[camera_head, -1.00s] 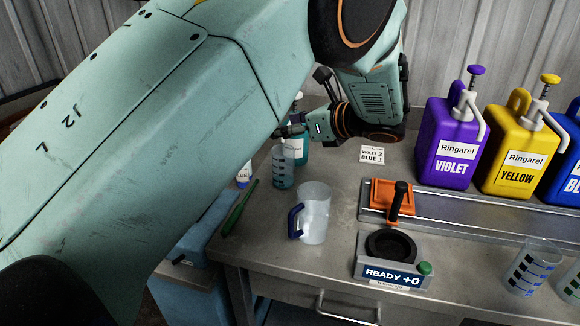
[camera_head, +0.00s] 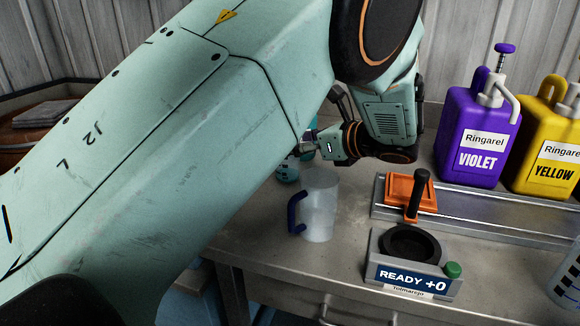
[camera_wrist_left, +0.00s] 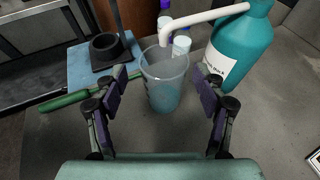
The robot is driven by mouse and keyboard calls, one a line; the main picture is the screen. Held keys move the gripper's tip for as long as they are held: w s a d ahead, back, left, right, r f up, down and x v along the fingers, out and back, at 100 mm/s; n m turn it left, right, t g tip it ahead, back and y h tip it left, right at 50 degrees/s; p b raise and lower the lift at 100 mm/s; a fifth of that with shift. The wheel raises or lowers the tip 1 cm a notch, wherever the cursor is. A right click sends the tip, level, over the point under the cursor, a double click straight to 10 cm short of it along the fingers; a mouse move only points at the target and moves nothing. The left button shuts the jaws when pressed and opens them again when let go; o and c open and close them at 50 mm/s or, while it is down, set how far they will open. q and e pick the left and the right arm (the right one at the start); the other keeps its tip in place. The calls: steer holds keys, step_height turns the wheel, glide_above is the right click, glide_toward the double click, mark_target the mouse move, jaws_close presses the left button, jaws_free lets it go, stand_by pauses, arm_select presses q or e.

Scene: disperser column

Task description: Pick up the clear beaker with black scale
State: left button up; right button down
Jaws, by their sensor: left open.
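A clear beaker (camera_wrist_left: 163,82) stands upright in the left wrist view, between and just beyond the spread fingers of my left gripper (camera_wrist_left: 166,88). Its scale is too faint there to tell the colour. In the head view this beaker (camera_head: 287,169) is mostly hidden behind my arm. My left gripper (camera_head: 308,147) is open and empty at the beaker, with no clear contact. Another clear beaker with black scale marks (camera_head: 566,282) is cut off at the head view's right edge. My right gripper is not in view.
A frosted jug with a blue handle (camera_head: 318,208) stands in front of the beaker. A teal pump bottle (camera_wrist_left: 240,48) stands close right of it, its white spout reaching over. A green tool (camera_wrist_left: 68,100) lies left. The READY device (camera_head: 410,262) and violet jug (camera_head: 478,140) are right.

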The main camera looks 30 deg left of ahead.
arm_select(q)
steer(key=x, duration=0.2)
steer(key=b+x, duration=0.1)
steer(key=x, duration=0.4)
steer(key=shift+w+f+b, duration=0.25)
steer(key=shift+w+b, duration=0.1)
steer(key=shift+w, duration=0.05)
steer(key=shift+a, duration=0.4)
steer(key=shift+s+d+r, duration=0.1)
steer(key=shift+s, duration=0.1)
steer(key=shift+c, duration=0.4)
steer(key=shift+d, duration=0.1)
steer(key=shift+c, duration=0.9)
steer(key=shift+w, duration=0.15)
steer(key=c, duration=0.9)
steer(key=shift+c, duration=0.3)
steer(key=shift+c, duration=0.6)
